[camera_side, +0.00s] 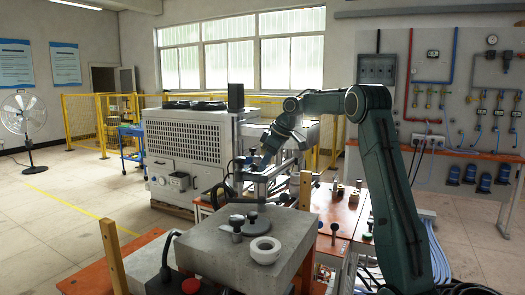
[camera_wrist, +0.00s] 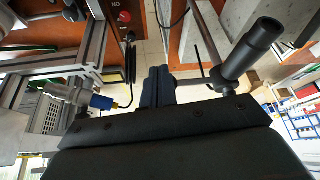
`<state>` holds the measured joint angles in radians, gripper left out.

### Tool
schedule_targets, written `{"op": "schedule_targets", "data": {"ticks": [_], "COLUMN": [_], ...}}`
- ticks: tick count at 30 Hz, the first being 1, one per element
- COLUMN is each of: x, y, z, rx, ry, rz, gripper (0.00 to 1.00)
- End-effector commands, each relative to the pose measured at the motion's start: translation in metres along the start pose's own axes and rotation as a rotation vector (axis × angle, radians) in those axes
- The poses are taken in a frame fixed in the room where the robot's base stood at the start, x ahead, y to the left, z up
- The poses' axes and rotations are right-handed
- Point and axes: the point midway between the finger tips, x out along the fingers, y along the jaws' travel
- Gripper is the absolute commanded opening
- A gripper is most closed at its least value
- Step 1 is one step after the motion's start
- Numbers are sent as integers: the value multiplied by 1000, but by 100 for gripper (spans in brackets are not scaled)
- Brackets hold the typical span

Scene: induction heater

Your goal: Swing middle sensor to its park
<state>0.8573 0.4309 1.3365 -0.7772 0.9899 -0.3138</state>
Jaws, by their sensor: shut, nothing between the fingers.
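My gripper (camera_wrist: 158,86) is shut and empty, its dark fingers together in the middle of the wrist view. To their right, a dark cylindrical sensor head (camera_wrist: 250,50) sits on a thin grey rod that runs back toward the fingers; I cannot tell whether they touch. To the left is another rod-mounted fitting with a blue collar (camera_wrist: 101,102). I cannot tell which of these is the middle sensor, and no park is recognisable. In the side view my gripper (camera_side: 248,164) is small, close to the metal stand (camera_side: 262,188) above the bench.
A concrete block (camera_side: 215,262) with a white ring (camera_side: 265,250) and dark discs stands in front. The orange-topped bench (camera_side: 340,210) holds small parts at the right. Wooden posts (camera_side: 112,256) and a grey cabinet (camera_side: 185,150) stand near. Aluminium profiles (camera_wrist: 95,45) rise left of my fingers.

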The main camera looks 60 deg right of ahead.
Motion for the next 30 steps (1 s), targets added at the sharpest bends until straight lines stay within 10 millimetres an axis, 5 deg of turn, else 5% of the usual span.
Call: {"op": "schedule_targets", "data": {"ticks": [8, 19, 30], "x": [-2, -11, -50], "y": [1, 4, 6], "z": [6, 41, 38], "rx": [1, 4, -1], "ry": [0, 0, 2], "rz": [1, 1, 1], "gripper": [0, 0, 0]}}
